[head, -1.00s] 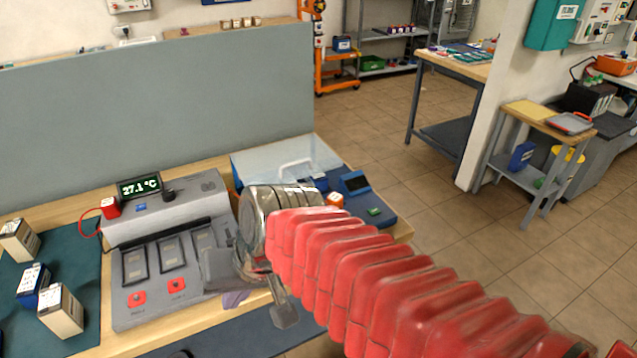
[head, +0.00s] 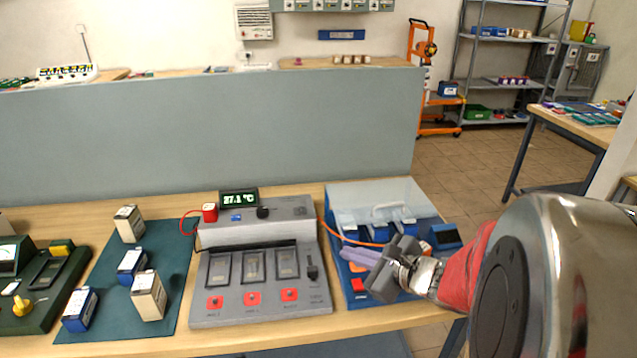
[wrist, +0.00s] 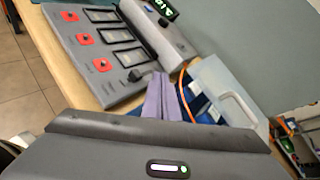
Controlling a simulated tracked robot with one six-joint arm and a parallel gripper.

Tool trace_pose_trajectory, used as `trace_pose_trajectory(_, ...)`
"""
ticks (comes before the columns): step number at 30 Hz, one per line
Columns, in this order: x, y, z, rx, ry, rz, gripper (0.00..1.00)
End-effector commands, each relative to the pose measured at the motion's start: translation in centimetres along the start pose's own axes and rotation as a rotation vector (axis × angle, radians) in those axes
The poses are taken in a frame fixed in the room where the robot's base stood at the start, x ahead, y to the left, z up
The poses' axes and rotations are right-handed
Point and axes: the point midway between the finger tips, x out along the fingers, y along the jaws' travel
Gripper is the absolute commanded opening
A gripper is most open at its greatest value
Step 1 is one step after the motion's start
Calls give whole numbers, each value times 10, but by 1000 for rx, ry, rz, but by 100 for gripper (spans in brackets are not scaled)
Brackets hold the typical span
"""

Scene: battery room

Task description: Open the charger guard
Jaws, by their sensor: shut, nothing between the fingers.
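The charger guard (head: 375,191) is a clear panel with a white handle (head: 388,208), lying over the back of a blue charger (head: 345,287); it looks closed. Dark blue blocks show under it. The guard also shows in the wrist view (wrist: 215,76), with its handle (wrist: 238,104) right of my fingers. My gripper (head: 347,255) is shut and empty, its purple fingers pointing left above the front of the charger, nearer than the handle and apart from it. In the wrist view the fingers (wrist: 166,84) are together. My gripper and arm hide part of the charger's front.
A grey three-slot unit (head: 258,311) with red buttons and a 27.1 °C display (head: 239,200) stands left of the charger. An orange cable (head: 345,239) crosses the charger by my fingers. Several batteries stand on a green mat (head: 118,325). A grey partition (head: 210,140) rises behind.

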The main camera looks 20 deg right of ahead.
Motion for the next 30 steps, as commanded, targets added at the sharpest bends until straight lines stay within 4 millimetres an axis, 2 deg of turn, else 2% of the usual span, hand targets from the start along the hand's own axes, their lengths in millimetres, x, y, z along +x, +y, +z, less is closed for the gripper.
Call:
trace_pose_trajectory(1, -3, -16, -17, 90, 8, -59, 0)
trace_pose_trajectory(6, -24, -70, -73, 378, 19, -278, 0)
trace_pose_trajectory(9, -38, -92, -103, 509, 22, -387, 0)
trace_pose_trajectory(12, -50, -105, -124, 595, 23, -464, 0)
trace_pose_trajectory(16, -57, -111, -135, 638, 23, -503, 0)
trace_pose_trajectory(30, -55, -113, -137, 639, 23, -505, 0)
